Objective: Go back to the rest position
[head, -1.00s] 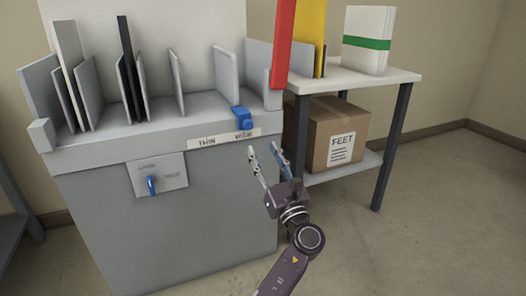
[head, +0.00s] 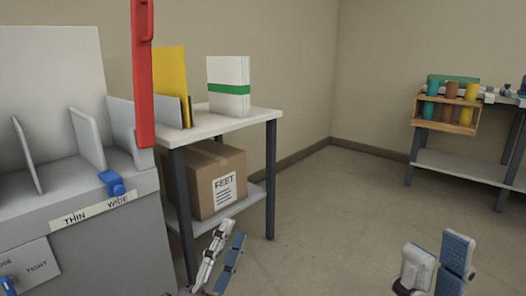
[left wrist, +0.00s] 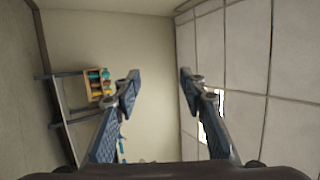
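My left gripper (head: 225,240) shows at the bottom middle of the head view, its fingers pointing up in front of the floor. In the left wrist view my left gripper (left wrist: 160,75) has its two fingers spread apart with nothing between them. My right gripper (head: 438,246) shows at the lower right of the head view, its two fingers apart and empty. Both grippers are clear of the furniture in the picture.
The grey machine (head: 110,240) with a blue slider (head: 113,183) stands at left. Beside it is a white-topped table (head: 235,122) with a cardboard box (head: 205,180) below. A red bar (head: 143,75) hangs in front. A wooden rack (head: 445,110) sits far right. The middle floor is clear.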

